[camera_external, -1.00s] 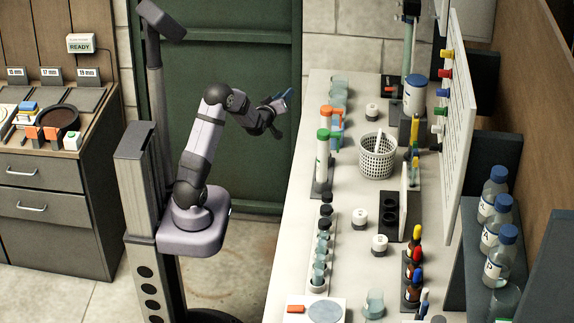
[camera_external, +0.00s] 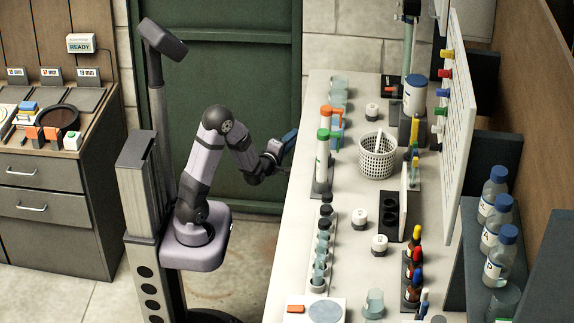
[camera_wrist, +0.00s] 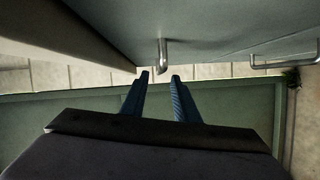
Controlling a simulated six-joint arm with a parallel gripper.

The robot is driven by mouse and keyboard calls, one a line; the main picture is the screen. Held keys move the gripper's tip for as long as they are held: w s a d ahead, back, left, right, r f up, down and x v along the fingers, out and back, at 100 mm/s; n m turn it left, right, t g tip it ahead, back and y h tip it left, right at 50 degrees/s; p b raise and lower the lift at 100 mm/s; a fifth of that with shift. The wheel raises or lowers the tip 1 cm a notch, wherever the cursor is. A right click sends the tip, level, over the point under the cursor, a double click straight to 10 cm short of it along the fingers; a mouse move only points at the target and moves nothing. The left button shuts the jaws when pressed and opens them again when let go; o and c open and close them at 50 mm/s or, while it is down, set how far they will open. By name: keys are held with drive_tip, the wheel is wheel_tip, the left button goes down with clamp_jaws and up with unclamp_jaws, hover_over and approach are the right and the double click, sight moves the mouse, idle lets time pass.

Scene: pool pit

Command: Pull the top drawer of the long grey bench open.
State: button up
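The long grey bench (camera_external: 300,190) stands on the right in the external view with a pale top; its drawer front is turned away there. The wrist view shows its grey front (camera_wrist: 220,25) along the top of the picture. One metal handle (camera_wrist: 163,54) sticks out of that front, seen nearly end-on. A second, longer handle (camera_wrist: 285,62) is to its right. Which handle belongs to the top drawer I cannot tell. My gripper (camera_wrist: 160,75) has its two blue fingers apart and empty, with the first handle just above the gap. In the external view my gripper (camera_external: 288,142) is at the bench's left edge.
The bench top holds a white basket (camera_external: 377,156), racks of tubes and several bottles. A drawer cabinet (camera_external: 50,200) stands at the far left. A green door (camera_external: 240,90) is behind my arm. The floor between my base and the bench is clear.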

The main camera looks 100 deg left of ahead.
drive_tip(key=shift+x, duration=3.55)
clamp_jaws()
